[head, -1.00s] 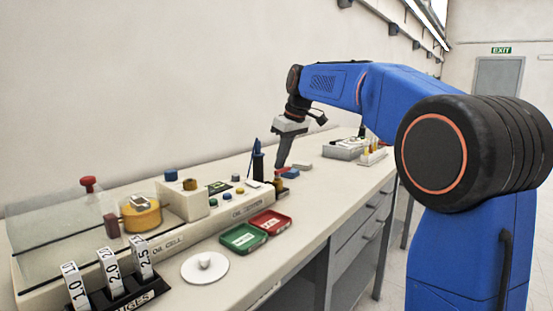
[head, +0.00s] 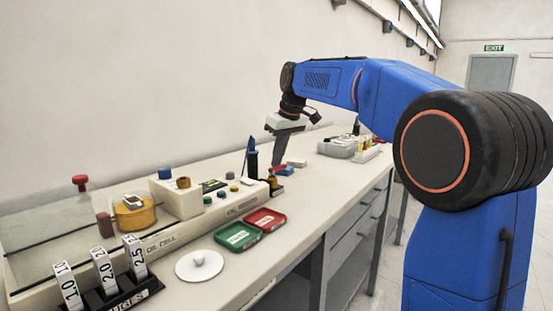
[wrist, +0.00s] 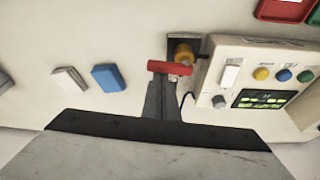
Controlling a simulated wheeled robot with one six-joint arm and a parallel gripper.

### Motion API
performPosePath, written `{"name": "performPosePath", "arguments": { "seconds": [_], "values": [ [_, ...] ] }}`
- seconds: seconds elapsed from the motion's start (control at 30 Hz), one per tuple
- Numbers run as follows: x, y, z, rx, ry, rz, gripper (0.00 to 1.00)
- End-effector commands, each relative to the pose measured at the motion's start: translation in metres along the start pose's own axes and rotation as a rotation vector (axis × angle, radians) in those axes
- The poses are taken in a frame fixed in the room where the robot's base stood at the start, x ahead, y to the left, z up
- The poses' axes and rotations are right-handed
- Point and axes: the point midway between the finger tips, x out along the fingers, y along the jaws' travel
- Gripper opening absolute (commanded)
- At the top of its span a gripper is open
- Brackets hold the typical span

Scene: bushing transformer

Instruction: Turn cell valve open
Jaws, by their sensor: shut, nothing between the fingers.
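The valve has a brass-yellow body (wrist: 184,52) and a red bar handle (wrist: 169,68), at the end of the long oil cell unit. In the head view its red handle (head: 277,168) shows small, beside my fingertips. My gripper (wrist: 163,86) is shut and empty. In the wrist view its closed fingers reach up to the red handle and overlap its lower edge. I cannot tell whether they touch it. In the head view my gripper (head: 275,161) points down at the valve. The fingers hide part of the valve's surroundings.
A blue block (wrist: 107,77) and a white block (wrist: 69,79) lie beside the valve. The control box (wrist: 215,80) with coloured buttons stands close by. A dark blue upright tool (head: 251,160), green tray (head: 237,236) and red tray (head: 265,220) are near.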

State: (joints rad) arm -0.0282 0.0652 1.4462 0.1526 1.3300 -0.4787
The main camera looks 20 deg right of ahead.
Motion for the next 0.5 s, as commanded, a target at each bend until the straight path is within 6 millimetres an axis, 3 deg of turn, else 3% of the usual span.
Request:
{"name": "performPosePath", "arguments": {
  "seconds": [0.5],
  "values": [
    [-0.006,0.001,0.016,0.411,0.001,0.145,0.0]
  ]
}}
